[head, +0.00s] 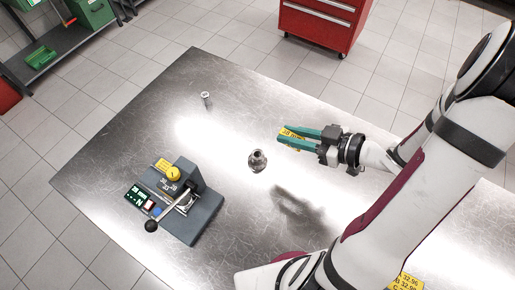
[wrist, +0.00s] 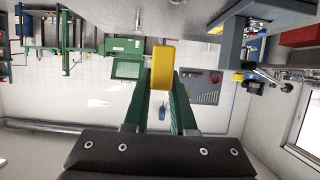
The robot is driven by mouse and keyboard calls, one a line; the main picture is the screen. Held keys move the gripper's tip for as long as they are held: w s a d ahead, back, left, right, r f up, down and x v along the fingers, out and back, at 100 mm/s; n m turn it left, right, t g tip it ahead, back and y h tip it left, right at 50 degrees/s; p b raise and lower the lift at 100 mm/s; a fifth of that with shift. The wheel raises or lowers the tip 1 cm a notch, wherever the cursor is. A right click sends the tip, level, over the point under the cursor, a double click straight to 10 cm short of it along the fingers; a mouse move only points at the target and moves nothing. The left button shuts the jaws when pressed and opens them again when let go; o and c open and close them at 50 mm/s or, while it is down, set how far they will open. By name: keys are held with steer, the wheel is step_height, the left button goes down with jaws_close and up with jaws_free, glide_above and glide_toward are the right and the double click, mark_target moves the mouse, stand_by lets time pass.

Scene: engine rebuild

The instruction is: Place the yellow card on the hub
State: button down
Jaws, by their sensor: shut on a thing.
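My gripper (head: 283,134) is shut on a yellow card (head: 290,131) with dark print, held between its green fingers. The card also shows as a yellow block at the fingertips in the wrist view (wrist: 162,64). A small grey metal flanged part, apparently the hub (head: 257,161), stands upright on the metal table. In the head view the card is up and to the right of the hub and appears apart from it, above the table. I cannot make out the hub in the wrist view.
A grey fixture (head: 185,205) with a black-knobbed lever and yellow pieces stands at the table's left. A small metal cylinder (head: 205,97) stands toward the back. More yellow cards (head: 406,282) show at lower right. The metal table (head: 130,135) is otherwise mostly clear.

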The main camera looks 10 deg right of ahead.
glide_above(257, 154)
step_height(257, 154, down, 5)
steer(key=shift+s, duration=0.1)
step_height(257, 154, down, 3)
steer(key=shift+f, duration=0.5)
steer(key=shift+f, duration=0.15)
steer(key=c, duration=0.7)
jaws_free()
steer(key=shift+c, duration=0.2)
